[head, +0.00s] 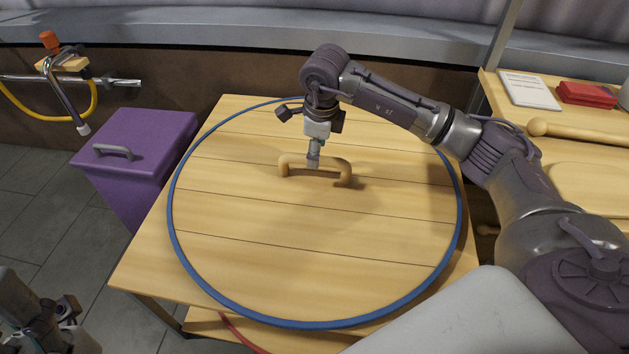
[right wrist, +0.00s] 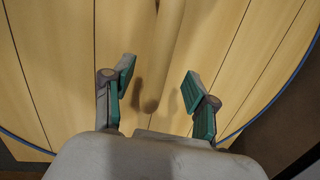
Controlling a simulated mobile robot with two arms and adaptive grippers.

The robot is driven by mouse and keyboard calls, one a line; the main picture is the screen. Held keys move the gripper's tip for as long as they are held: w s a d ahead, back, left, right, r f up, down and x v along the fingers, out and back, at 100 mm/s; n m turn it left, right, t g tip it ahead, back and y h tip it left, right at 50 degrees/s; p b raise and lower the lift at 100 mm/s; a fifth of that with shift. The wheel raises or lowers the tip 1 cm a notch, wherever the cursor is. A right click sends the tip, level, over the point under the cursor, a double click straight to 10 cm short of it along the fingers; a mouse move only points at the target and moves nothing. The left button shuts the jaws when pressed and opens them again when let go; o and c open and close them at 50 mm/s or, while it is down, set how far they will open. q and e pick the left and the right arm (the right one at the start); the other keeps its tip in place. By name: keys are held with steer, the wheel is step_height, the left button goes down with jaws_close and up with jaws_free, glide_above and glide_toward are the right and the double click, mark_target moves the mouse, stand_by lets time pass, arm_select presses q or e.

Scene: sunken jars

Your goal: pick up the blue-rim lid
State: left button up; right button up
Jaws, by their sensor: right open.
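The blue-rim lid (head: 250,225) is a large round disc of pale wooden planks with a blue edge, lying flat on a wooden table. Its wooden bar handle (head: 332,164) stands up near the lid's upper middle. My right gripper (head: 314,160) points down at the handle. In the right wrist view my right gripper (right wrist: 160,85) is open, its teal-padded fingers apart on either side of the handle (right wrist: 168,40), with a gap to each. I cannot tell how far down the fingers reach. My left gripper (head: 62,318) shows only partly at the lower left, its fingers unclear.
A purple bin (head: 130,150) with a grey handle stands left of the table. A side table at right holds a red box (head: 586,94), a white card (head: 529,89) and a wooden rod (head: 580,132).

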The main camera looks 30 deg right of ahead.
mark_target(314, 171)
steer(key=f, duration=0.1)
steer(key=f+b, duration=0.1)
steer(key=f, duration=0.2)
steer(key=shift+w+a, duration=0.1)
steer(key=shift+w, duration=0.25)
steer(key=shift+r, duration=0.1)
jaws_close()
steer(key=shift+w+r, duration=0.1)
steer(key=shift+r, duration=0.05)
